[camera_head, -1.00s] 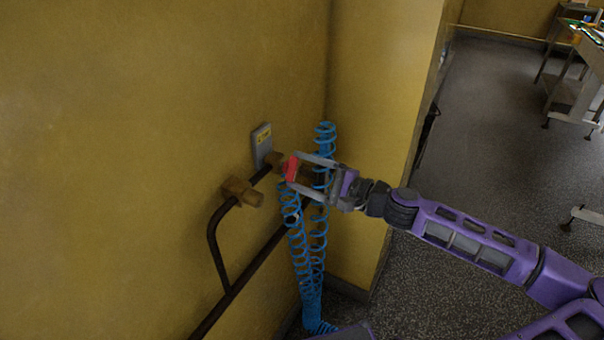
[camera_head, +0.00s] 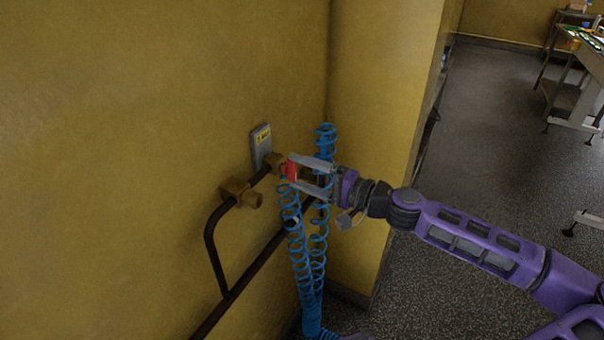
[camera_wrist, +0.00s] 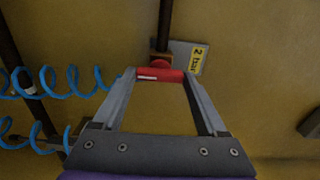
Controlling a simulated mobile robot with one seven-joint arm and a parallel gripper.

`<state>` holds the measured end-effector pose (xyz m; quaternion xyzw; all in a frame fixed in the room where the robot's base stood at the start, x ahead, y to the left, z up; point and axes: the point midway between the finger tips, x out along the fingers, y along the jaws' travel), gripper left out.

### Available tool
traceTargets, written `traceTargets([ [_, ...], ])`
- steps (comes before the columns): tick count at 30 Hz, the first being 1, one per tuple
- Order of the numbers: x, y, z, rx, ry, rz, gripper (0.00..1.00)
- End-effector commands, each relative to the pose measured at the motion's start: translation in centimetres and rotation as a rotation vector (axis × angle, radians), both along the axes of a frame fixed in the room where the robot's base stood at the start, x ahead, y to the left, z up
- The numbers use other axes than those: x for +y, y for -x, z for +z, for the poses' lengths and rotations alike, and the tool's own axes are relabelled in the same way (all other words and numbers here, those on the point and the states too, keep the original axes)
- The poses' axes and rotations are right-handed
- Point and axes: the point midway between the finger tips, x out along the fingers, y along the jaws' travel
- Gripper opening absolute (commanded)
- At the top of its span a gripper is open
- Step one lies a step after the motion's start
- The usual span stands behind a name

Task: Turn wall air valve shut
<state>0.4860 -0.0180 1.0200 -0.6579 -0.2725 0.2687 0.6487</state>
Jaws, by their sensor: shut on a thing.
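The red valve handle (camera_head: 290,171) sits at the end of the brass fitting on the yellow wall, below a grey plate (camera_head: 261,146) with a yellow label. In the wrist view the red handle (camera_wrist: 160,76) lies crosswise between the fingertips, with a dark pipe behind it. My gripper (camera_head: 293,170) is shut on the handle, one finger at each end. It also shows in the wrist view (camera_wrist: 160,78). The exact angle of the valve is hard to tell.
A blue coiled hose (camera_head: 311,250) hangs just below and behind my gripper, close to the fingers. A brass fitting (camera_head: 241,193) and dark pipe (camera_head: 214,254) run along the wall to the left. A wall corner (camera_head: 385,130) stands behind. Open floor lies to the right.

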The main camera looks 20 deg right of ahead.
Motion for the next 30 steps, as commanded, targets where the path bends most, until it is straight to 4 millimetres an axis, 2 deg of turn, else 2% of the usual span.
traceTargets([
  [9, 0.0, 0.0, -0.1, -0.001, 0.004, 0.001, 0.19],
  [10, 0.0, 0.0, -0.1, -0.001, 0.004, 0.001, 0.80],
  [13, 0.0, 0.0, -0.1, -0.001, 0.004, 0.000, 0.98],
  [23, -0.3, 0.2, 0.0, -0.001, 0.002, -0.002, 1.00],
  [30, -2.7, 2.5, 0.0, 0.000, 0.001, -0.006, 1.00],
])
